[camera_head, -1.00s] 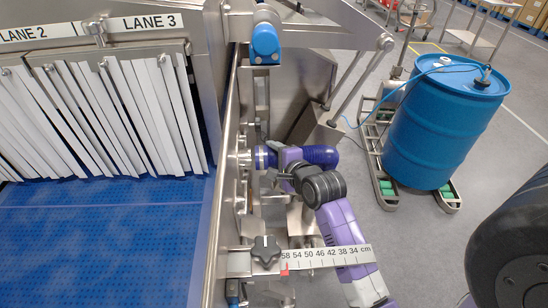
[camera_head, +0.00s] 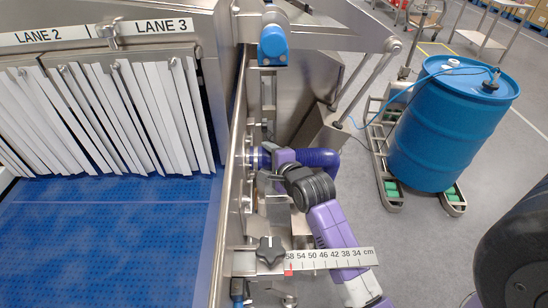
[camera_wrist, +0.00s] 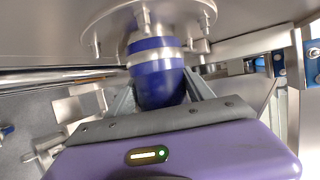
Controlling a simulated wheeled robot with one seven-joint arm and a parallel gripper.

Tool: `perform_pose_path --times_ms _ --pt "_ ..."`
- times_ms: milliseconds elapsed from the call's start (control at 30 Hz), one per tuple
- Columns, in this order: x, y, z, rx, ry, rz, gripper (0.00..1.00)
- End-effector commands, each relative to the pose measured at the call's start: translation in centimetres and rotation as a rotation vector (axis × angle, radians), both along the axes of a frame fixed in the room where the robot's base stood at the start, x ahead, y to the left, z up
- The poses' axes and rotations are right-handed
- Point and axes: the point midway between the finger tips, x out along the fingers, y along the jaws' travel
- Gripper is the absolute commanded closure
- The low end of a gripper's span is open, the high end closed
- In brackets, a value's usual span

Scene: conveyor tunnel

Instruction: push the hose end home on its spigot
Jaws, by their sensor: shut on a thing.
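The hose end (camera_wrist: 158,82) is a blue cuff with a pale metallic ring around it. It points at a round steel flange (camera_wrist: 110,22) with several bolts on the machine's side wall. The spigot is mostly hidden by the cuff and flange; I cannot tell how deep it sits. My gripper (camera_wrist: 160,92) is shut on the hose end, one finger on each side. In the head view the hose end (camera_head: 263,158) sits close against the wall, and the dark blue hose (camera_head: 320,158) runs to the right behind my gripper (camera_head: 276,158).
A blue capped part (camera_head: 272,43) is above. The blue conveyor (camera_head: 110,235) with strip curtains is left.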

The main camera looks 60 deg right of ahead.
Motion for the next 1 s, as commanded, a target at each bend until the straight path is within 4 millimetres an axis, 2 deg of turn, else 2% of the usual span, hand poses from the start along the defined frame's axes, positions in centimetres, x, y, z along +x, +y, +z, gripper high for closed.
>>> perform_pose_path --times_ms 167,333,367,467,800,1000 --pt "0.9 0.5 0.1 -0.001 -0.002 0.001 1.0" --pt "0.9 0.5 0.1 -0.001 -0.002 0.001 1.0" --pt "0.9 0.5 0.1 -0.001 -0.002 0.001 0.35" --pt "0.8 0.5 0.1 0.0 -0.001 0.001 0.16" --pt "0.7 0.6 0.0 0.001 0.001 0.0 0.14" --pt "-0.9 1.7 0.8 0.0 0.0 0.0 0.14"
